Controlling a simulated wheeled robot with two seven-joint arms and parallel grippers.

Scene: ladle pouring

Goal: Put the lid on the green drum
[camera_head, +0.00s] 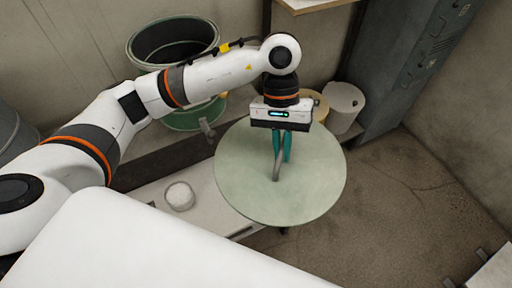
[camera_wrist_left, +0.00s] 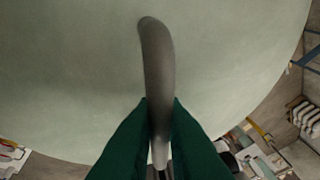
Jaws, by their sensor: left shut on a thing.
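The lid (camera_head: 310,190) is a large pale green disc with a grey bar handle (camera_head: 276,170) standing up near its middle. My left gripper (camera_head: 282,150) is shut on this handle from above. In the left wrist view the handle (camera_wrist_left: 158,70) runs up between the green fingers (camera_wrist_left: 159,130), and the lid (camera_wrist_left: 70,60) fills most of the picture. The green drum (camera_head: 172,42) stands at the back left with its dark open top showing. My left arm crosses in front of part of the drum. The lid is to the right of and nearer than the drum. My right gripper is not in view.
A low bench (camera_head: 150,192) runs under the lid, with a small pale round container (camera_head: 180,196) on it. A whitish cylinder (camera_head: 344,104) stands behind the lid, beside a grey cabinet (camera_head: 412,70). Open floor (camera_head: 415,195) lies to the right.

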